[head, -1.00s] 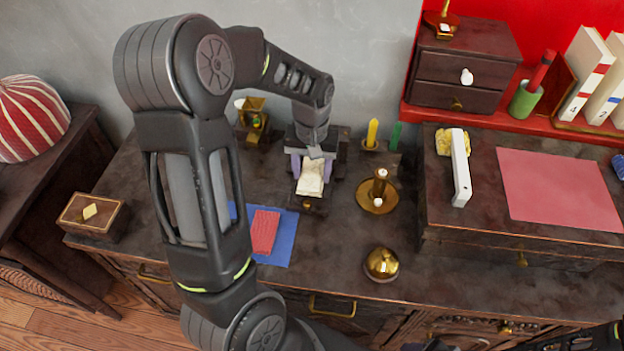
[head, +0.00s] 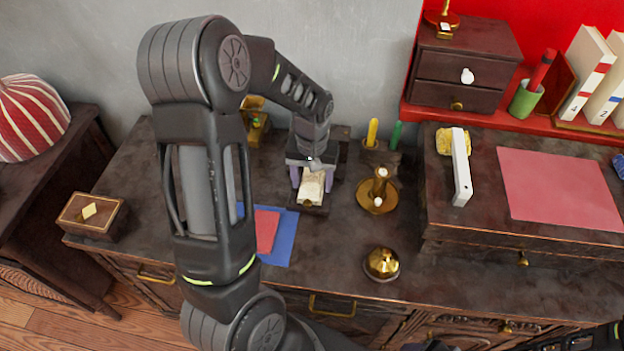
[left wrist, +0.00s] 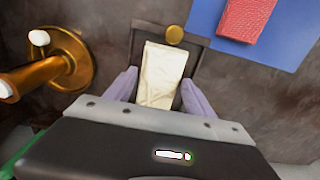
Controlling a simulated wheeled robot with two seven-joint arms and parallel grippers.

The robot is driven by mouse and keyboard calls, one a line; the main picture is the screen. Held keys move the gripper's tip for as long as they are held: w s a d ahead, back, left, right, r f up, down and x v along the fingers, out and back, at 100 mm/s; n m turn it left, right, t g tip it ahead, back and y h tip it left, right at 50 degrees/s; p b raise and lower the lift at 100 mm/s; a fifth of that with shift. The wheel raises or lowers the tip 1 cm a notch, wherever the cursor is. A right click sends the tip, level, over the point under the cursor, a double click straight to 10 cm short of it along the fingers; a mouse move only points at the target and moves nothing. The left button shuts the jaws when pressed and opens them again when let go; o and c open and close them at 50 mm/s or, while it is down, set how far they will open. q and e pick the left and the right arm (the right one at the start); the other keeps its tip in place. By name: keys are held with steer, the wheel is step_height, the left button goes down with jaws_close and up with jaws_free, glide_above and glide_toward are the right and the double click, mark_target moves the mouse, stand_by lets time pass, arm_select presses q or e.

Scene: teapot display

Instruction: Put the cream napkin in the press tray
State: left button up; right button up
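The cream napkin (head: 311,189) is a folded pale rectangle. It lies lengthwise over the dark press tray (left wrist: 142,31), which has a brass knob (left wrist: 175,34) at its front. My left gripper (head: 312,179) is over the tray, with its two lavender fingers on either side of the napkin. In the left wrist view the napkin (left wrist: 160,72) shows between the spread fingers of the left gripper (left wrist: 158,88). The gripper body hides the napkin's rear end and most of the press. I cannot tell whether the napkin touches the tray floor.
A brass candle holder (head: 377,196) stands close to the right of the tray. A red cloth (head: 265,230) on a blue sheet (head: 283,243) lies to the front left. A brass bell (head: 381,263) is at the front right. Green and yellow sticks stand behind.

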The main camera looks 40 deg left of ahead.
mark_target(312, 185)
arm_select(q)
steer(key=shift+r, duration=0.1)
step_height(312, 185, up, 12)
stand_by(0.6)
stand_by(0.6)
